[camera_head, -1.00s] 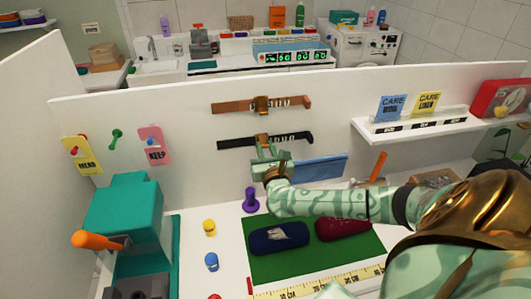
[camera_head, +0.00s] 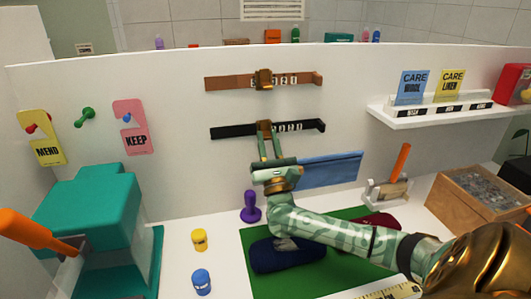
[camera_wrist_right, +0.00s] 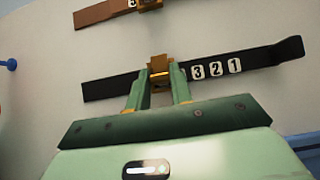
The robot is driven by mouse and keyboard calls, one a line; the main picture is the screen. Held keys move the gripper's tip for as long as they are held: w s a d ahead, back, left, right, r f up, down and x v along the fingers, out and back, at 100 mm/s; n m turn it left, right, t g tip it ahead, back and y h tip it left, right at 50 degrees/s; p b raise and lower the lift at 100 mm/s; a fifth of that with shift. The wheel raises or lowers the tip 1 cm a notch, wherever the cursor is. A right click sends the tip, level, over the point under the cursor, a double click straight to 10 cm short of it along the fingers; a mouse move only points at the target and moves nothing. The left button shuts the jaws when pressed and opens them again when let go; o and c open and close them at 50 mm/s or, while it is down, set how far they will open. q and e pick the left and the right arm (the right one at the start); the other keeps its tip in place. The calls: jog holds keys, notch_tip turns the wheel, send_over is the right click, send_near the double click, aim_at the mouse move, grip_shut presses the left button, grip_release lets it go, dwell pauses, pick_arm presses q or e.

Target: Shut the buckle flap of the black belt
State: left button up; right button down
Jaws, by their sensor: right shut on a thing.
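The black belt (camera_head: 232,131) is fixed level across the white panel, below a brown belt (camera_head: 225,83). Its brass buckle flap (camera_head: 264,126) is near the middle of the strap. The flap also shows in the right wrist view (camera_wrist_right: 160,64), between the fingertips, left of the white number tags. My right gripper (camera_head: 269,139) reaches up from below and is shut on the flap, one finger on each side. The fingers hide the flap's lower sides, and I cannot tell its exact angle to the strap. My left gripper is not in view.
A blue cloth (camera_head: 330,171) hangs right of my right wrist. A purple peg-like piece (camera_head: 250,208) stands below. A teal machine (camera_head: 95,215) with an orange handle is at the left. A shelf (camera_head: 440,112) with care cards and a wooden box (camera_head: 480,200) are at the right.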

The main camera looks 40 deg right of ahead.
aim_at(267, 139)
jog(key=shift+f, duration=0.1)
dwell(0.4)
jog(key=c, duration=1.2)
grip_release()
jog(key=shift+c, duration=0.2)
jog(key=v, duration=0.4)
jog(key=shift+s+f, duration=0.1)
jog(key=shift+f, duration=0.25)
jog(key=s+a+p, duration=0.1)
jog(key=s+a, duration=0.5)
jog(key=s, duration=0.5)
jog(key=shift+p, duration=0.3)
jog(key=shift+r, duration=0.1)
